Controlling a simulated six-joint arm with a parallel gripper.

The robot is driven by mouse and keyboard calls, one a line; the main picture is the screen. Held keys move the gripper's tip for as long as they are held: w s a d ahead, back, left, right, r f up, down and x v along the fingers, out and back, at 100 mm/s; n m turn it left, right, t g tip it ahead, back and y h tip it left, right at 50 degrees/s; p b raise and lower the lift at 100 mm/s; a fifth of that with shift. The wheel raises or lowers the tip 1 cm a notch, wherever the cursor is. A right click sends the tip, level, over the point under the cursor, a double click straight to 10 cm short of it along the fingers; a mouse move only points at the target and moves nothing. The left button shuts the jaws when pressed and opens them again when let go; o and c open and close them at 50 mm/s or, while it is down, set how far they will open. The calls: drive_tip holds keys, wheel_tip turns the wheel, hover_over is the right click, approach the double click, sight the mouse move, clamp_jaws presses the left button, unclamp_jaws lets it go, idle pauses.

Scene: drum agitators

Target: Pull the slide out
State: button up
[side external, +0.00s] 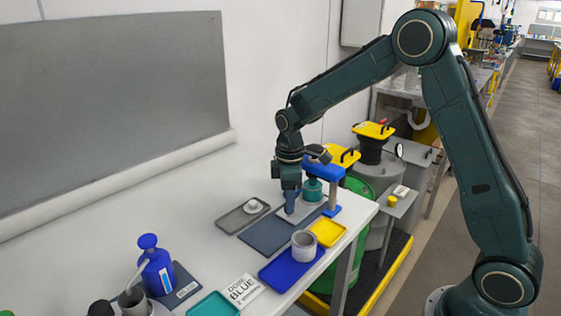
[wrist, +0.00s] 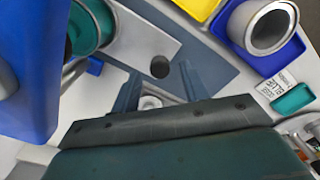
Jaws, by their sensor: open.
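The slide looks to be the light grey plate with a dark round hole (wrist: 138,48), lying under a blue frame (side external: 323,171) at the table's right end. In the side view the plate (side external: 303,211) is partly hidden by my gripper (side external: 291,210). A teal cylinder (side external: 313,189) stands within the frame; it also shows in the wrist view (wrist: 88,25). My gripper points down, low over the plate's near-left end. In the wrist view its fingers (wrist: 160,88) are apart, with a small pale round part (wrist: 151,102) between them. I cannot tell whether they touch it.
A dark blue-grey mat (side external: 265,236) lies beneath. A grey tray with a white piece (side external: 252,207) is on the left. A blue tray (side external: 283,272) holds a grey cup (side external: 304,246), beside a yellow tray (side external: 328,232). A blue bottle (side external: 156,268) and teal tray (side external: 213,305) stand nearer the camera.

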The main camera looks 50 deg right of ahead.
drive_tip(key=shift+f, duration=0.85)
clamp_jaws()
drive_tip(key=shift+a, duration=0.15)
drive_tip(key=a, duration=1.1)
drive_tip(key=shift+a, duration=0.2)
drive_tip(key=shift+c, duration=1.3)
unclamp_jaws()
drive_tip(key=shift+o, duration=1.3)
